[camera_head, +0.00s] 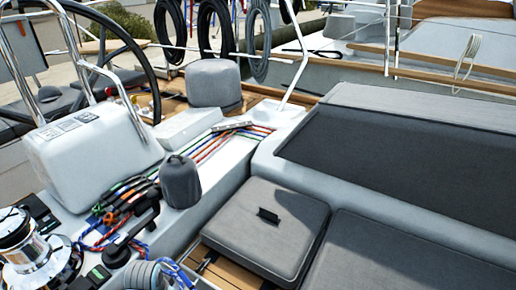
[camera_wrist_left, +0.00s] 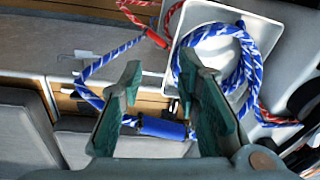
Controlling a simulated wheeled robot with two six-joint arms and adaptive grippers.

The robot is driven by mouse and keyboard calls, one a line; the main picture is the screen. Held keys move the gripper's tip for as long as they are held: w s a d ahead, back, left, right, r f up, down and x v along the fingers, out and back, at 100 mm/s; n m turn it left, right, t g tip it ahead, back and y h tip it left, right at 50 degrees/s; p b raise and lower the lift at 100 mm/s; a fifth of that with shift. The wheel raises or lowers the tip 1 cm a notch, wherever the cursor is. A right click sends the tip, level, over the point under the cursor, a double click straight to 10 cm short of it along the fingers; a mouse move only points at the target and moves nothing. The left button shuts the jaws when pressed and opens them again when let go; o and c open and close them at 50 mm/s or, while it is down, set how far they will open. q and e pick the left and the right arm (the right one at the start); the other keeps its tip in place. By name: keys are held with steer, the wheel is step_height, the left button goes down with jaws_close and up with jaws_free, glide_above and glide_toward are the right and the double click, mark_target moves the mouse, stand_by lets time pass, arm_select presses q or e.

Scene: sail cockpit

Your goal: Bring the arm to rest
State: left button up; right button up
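My left gripper (camera_wrist_left: 161,70) shows in the left wrist view with its two dark green fingers apart. It is open, and nothing is clamped between the fingertips. A blue cylindrical piece (camera_wrist_left: 163,128) shows in the gap between the fingers, on the blue-and-white rope (camera_wrist_left: 112,57); I cannot tell its distance from them. In the head view I cannot make out either gripper. My right gripper is in neither view.
In the head view, a chrome winch (camera_head: 28,245), a dark-handled lever (camera_head: 130,235) and coloured lines (camera_head: 205,150) crowd the left. A grey hood (camera_head: 180,182) stands beside them. Grey cushions (camera_head: 268,232) fill the middle and right. A steering wheel (camera_head: 135,50) stands at upper left.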

arm_select(q)
steer(key=s+r+n+t, duration=0.1)
steer(key=s+r, duration=0.1)
steer(key=s, duration=0.6)
steer(key=s+r+n+t, duration=0.1)
steer(key=s+r+n, duration=0.15)
steer(key=s, duration=0.55)
step_height(320, 180, down, 23)
steer(key=s+a+b, duration=0.2)
steer(key=s+b, duration=0.1)
steer(key=s+f+g+b, duration=0.2)
steer(key=s+f+b, duration=0.1)
steer(key=s+f, duration=1)
step_height(320, 180, down, 2)
steer(key=shift+s+a, duration=0.2)
steer(key=shift+a, duration=0.1)
steer(key=shift+o, duration=0.4)
